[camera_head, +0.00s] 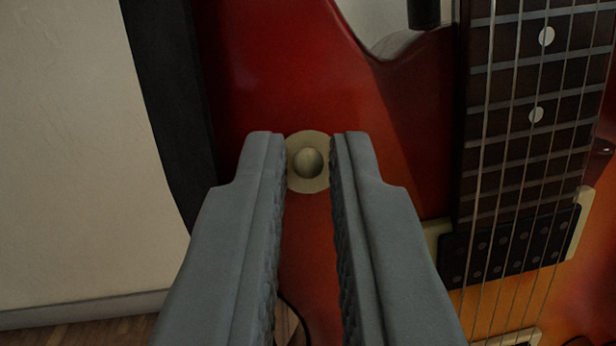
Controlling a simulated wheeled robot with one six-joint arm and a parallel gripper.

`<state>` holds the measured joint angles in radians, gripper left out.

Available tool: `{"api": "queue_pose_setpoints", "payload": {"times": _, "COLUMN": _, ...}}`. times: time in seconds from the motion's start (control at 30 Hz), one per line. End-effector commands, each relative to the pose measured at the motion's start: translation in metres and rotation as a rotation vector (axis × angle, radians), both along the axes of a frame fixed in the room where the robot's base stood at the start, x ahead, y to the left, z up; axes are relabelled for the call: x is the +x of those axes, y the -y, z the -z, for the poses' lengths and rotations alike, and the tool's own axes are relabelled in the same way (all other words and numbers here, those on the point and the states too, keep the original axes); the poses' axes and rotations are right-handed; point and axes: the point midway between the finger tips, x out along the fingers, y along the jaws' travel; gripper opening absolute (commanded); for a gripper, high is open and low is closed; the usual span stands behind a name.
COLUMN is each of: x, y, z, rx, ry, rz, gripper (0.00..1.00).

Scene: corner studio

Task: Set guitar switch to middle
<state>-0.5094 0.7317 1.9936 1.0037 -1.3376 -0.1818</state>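The guitar (265,75) has a red to sunburst body and fills the middle and right of the view. Its switch (307,162) shows as a round cream tip seen nearly end-on, over a cream round plate (307,138). My gripper (307,160) is open, with one grey finger on each side of the switch. The fingertips overlap the plate's left and right edges in the picture. I cannot tell whether either finger touches the switch, or which position the switch is in.
The fretboard with strings (520,110) and a dark pickup (510,245) lie to the right. A black strip (165,90) runs along the guitar's left side. A pale wall (70,150) and a strip of wooden floor (80,333) show at left.

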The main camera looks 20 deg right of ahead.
Motion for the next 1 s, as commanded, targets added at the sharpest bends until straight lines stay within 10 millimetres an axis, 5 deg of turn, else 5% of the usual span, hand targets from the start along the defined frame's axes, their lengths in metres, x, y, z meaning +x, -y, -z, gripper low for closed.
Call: {"api": "queue_pose_setpoints", "payload": {"times": 1.0, "x": -0.002, "y": 0.000, "z": 0.016, "rx": -0.118, "ry": 0.326, "rz": 0.001, "gripper": 0.00}}
